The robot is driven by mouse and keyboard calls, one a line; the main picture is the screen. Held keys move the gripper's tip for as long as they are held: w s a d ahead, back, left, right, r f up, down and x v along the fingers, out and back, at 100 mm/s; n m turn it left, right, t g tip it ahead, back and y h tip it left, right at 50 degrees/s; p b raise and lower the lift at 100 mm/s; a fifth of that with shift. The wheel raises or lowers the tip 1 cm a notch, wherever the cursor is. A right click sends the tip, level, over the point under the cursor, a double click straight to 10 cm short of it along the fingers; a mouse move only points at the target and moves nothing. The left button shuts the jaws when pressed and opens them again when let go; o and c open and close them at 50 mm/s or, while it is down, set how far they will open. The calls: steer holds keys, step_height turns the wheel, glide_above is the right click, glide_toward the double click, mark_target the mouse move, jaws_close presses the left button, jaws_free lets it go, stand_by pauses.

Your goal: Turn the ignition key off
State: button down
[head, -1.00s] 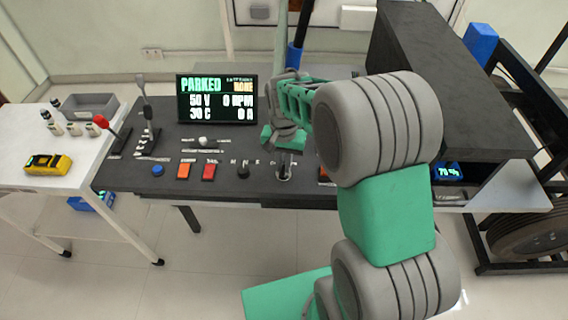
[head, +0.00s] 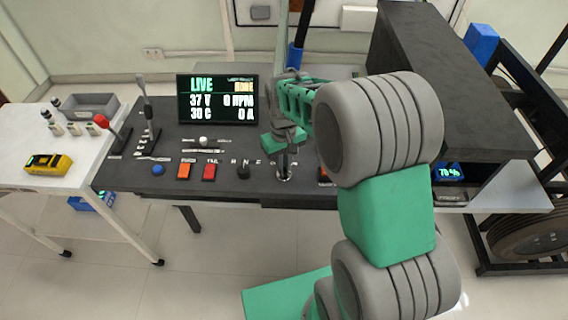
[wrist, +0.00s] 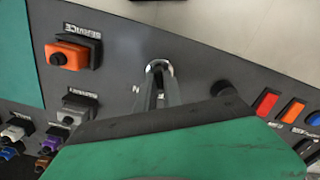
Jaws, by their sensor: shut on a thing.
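The ignition switch (head: 284,176) shows in the head view as a small silver collar on the dark console, right of the black knob. In the wrist view its silver collar (wrist: 160,67) sits at top centre. My gripper (head: 284,158) is at the switch, its green and grey body tilted above the panel. In the wrist view the fingers of my gripper (wrist: 158,90) reach to the collar and are shut on the key, which they mostly hide. The display (head: 217,99) reads LIVE, 37 V, 30 C, 0 RPM and 0 A.
Left of the switch are a black knob (head: 243,170), a red button (head: 209,172), an orange button (head: 184,170) and a blue button (head: 158,169). A dark cabinet (head: 455,75) stands at right.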

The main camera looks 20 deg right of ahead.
stand_by(0.4)
steer(key=c, duration=1.5)
jaws_free()
steer(key=shift+o, duration=0.2)
step_height(320, 180, up, 8)
steer(key=shift+f+b, duration=0.1)
steer(key=shift+b, duration=0.2)
